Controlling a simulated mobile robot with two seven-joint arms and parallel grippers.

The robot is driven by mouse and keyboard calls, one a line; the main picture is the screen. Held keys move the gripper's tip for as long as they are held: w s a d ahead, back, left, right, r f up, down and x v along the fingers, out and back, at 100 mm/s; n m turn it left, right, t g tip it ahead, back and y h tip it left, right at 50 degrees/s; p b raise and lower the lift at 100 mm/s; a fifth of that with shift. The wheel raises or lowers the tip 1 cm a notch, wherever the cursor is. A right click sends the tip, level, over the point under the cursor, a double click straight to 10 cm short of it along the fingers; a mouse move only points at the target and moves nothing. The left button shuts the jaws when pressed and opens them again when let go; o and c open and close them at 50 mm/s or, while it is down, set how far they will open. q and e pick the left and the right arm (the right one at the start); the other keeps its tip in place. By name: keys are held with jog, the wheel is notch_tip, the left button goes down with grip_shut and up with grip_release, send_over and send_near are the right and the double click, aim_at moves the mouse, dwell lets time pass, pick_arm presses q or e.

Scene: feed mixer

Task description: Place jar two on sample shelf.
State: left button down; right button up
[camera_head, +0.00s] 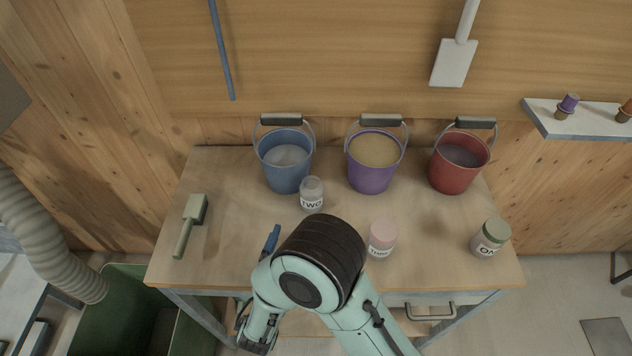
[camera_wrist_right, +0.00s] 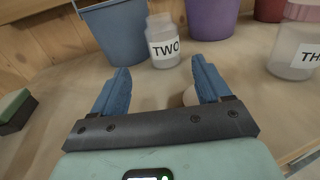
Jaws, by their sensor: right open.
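Jar two (camera_head: 312,194) is a clear jar labelled "TWO", upright on the wooden table in front of the blue bucket. In the right wrist view jar two (camera_wrist_right: 163,42) stands beyond the fingertips, apart from them. My right gripper (camera_wrist_right: 161,70) is open, its blue fingers either side of bare table. In the head view one blue finger (camera_head: 271,239) shows left of my arm, nearer the front edge than jar two; the rest is mostly hidden. A white wall shelf (camera_head: 585,124), likely the sample shelf, is at the upper right. My left gripper is not in view.
Blue (camera_head: 286,160), purple (camera_head: 374,163) and red (camera_head: 458,163) buckets line the back. A pink-lidded jar (camera_head: 381,240) and green-lidded jar (camera_head: 490,238) stand to the right. A brush (camera_head: 191,222) lies left. Small purple (camera_head: 567,104) and orange-brown items sit on the shelf.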

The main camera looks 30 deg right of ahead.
aim_at(308, 200)
jog(key=x, duration=0.7)
jog(key=shift+r+p, duration=0.1)
jog(key=shift+p, duration=0.3)
jog(key=shift+p+x, duration=0.45)
jog(key=shift+x, duration=2.8)
jog(key=shift+s, duration=0.1)
jog(key=c, duration=0.9)
